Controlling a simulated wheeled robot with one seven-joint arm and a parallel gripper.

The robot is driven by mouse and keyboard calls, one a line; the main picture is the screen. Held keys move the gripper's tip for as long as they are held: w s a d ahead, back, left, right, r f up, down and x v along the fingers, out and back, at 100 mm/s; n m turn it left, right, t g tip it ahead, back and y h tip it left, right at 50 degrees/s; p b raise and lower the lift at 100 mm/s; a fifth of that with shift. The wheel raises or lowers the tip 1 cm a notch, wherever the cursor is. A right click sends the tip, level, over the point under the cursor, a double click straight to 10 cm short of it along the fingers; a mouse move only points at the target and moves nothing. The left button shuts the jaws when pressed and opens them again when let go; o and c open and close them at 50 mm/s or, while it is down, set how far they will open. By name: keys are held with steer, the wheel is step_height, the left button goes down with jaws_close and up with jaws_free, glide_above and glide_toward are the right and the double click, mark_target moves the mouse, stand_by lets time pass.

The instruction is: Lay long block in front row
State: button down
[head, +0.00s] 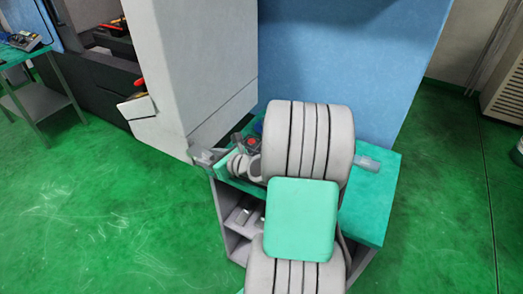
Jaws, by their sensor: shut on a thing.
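My ribbed grey arm with its teal cap fills the middle of the head view and hides much of the cart top behind it. My gripper cannot be made out; it seems to be behind the arm, so what is in its jaws is hidden. A grey bar-like piece (367,162) sticks out to the right of the arm above the teal cart top (370,210). I cannot tell whether it is the long block. Another grey piece (205,156) juts out over the cart's left edge. The front row cannot be made out.
Small grey and dark parts, one with a red spot (254,141), crowd the cart's back left. Grey pieces lie on the cart's shelf (242,215). A tall grey machine (200,65) and a blue panel (350,60) stand behind. Green floor (440,200) is clear on both sides.

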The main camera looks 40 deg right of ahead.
steer(key=s+d+f+n+y+p, duration=0.15)
steer(key=s+d, duration=0.25)
steer(key=d, duration=0.4)
steer(key=s+d+f+n+y+p, duration=0.15)
steer(key=s+d, duration=0.25)
steer(key=d, duration=0.4)
steer(key=shift+m+g+h, duration=0.3)
steer(key=shift+m+h, duration=0.1)
steer(key=shift+m, duration=0.1)
step_height(320, 180, down, 7)
steer(key=b, duration=0.6)
steer(key=shift+d+f, duration=0.1)
steer(key=shift+f, duration=0.65)
steer(key=c, duration=0.7)
jaws_free()
